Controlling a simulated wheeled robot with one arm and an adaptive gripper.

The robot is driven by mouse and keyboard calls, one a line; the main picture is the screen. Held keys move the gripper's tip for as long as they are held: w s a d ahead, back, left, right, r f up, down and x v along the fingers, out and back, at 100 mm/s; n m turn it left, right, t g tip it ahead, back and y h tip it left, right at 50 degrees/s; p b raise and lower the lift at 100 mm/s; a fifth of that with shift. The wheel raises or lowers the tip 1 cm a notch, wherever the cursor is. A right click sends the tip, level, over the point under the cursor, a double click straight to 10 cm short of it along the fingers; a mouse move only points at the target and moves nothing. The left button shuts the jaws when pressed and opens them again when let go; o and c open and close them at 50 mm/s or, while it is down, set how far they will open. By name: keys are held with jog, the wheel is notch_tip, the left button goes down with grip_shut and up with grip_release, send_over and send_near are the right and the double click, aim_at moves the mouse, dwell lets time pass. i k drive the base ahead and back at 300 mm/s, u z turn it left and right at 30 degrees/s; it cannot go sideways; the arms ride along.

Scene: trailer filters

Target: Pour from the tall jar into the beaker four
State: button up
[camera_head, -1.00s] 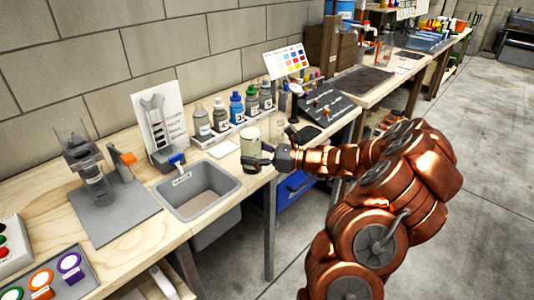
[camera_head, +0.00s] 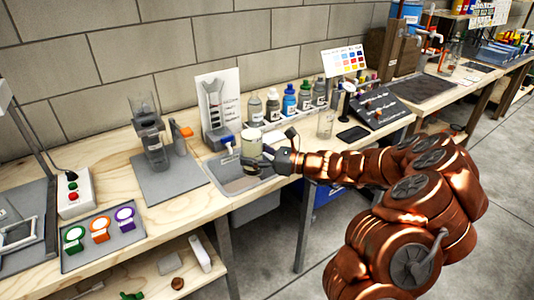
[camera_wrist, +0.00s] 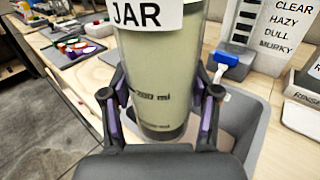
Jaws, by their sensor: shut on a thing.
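My gripper (camera_head: 262,160) is shut on the tall jar (camera_head: 251,143). In the wrist view the jar (camera_wrist: 155,75) is clear, upright, labelled JAR, and holds cloudy pale green liquid. One gripper finger (camera_wrist: 110,105) is on each side of it. In the head view the jar appears over the grey basin (camera_head: 222,187). A clear empty-looking glass (camera_head: 325,123) stands on the bench to the right. A clear vessel stands in a grey stand (camera_head: 156,158) to the left. I cannot read a number on either, so I cannot tell which is beaker four.
A sign with a grey gauge (camera_head: 217,105) stands behind the basin, and a row of bottles (camera_head: 289,102) is to its right. A phone-like black slab (camera_head: 352,133) lies near the glass. At left are a button box (camera_head: 75,193) and coloured round pads (camera_head: 100,230).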

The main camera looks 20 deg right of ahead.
aim_at(326, 123)
jog(key=z, duration=0.4)
jog(key=k, duration=1)
jog(key=z, duration=0.55)
jog(key=k, duration=0.35)
jog(key=z, duration=0.25)
jog(key=i, duration=1.2)
jog(key=u, duration=0.9)
jog(key=i, duration=0.6)
jog(key=u, duration=0.35)
